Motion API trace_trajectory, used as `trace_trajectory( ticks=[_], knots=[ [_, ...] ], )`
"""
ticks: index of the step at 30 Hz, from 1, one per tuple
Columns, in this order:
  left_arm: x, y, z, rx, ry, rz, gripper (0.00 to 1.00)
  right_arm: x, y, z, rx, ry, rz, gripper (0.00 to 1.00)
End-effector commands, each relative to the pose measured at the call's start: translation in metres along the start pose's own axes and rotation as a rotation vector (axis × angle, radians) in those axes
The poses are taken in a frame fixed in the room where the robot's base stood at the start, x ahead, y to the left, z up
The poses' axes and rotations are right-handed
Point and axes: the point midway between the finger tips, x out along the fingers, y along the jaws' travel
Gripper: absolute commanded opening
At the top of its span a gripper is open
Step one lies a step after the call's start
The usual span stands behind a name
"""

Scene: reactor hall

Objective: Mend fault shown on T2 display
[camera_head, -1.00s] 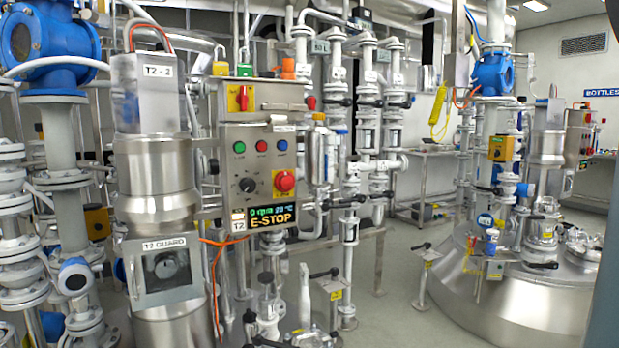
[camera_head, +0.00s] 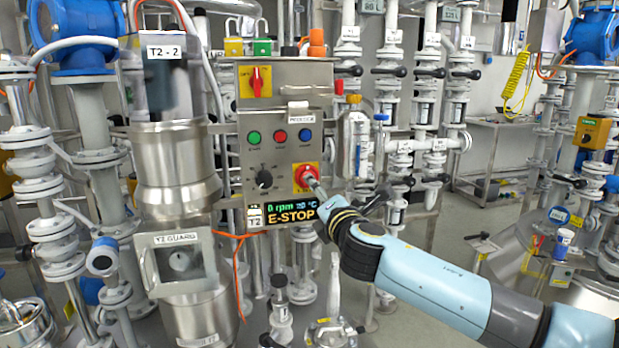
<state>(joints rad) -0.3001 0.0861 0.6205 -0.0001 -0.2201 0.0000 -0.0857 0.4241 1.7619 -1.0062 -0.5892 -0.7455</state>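The T2 display (camera_head: 283,215) reads "0 rpm", a temperature that looks like 20 °C, and "E-STOP". It sits at the bottom of a grey control box (camera_head: 277,118). The red E-stop knob (camera_head: 306,174) on its yellow plate is at the box's lower right. My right gripper (camera_head: 314,184) is at the knob, its tip touching or just in front of it. Its fingers are too small and hidden to tell open from shut. The box also carries green, red and blue buttons (camera_head: 279,135), a black dial (camera_head: 264,179) and a red rotary switch (camera_head: 257,81). My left gripper is out of view.
The T2 guard (camera_head: 176,262), with its window, is left of the box under the steel T2 vessel (camera_head: 170,165). A side table (camera_head: 505,145) is further back.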

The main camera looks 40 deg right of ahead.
Motion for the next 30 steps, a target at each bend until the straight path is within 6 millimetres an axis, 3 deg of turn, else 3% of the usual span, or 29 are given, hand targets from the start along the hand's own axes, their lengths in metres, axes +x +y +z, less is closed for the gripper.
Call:
trace_trajectory(
  ticks=[3,12,18,30],
  knots=[
    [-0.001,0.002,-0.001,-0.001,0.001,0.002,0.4,0.012,0.007,0.004,-0.01,-0.009,0.012,0.78],
    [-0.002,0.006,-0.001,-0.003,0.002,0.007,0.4,0.07,0.006,0.003,-0.007,-0.008,0.01,0.78],
    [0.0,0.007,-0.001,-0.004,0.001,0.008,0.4,0.098,0.005,0.003,-0.006,-0.007,0.008,0.78],
    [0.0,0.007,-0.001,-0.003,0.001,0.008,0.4,0.107,0.005,0.003,-0.006,-0.005,0.009,0.78]
  ],
)
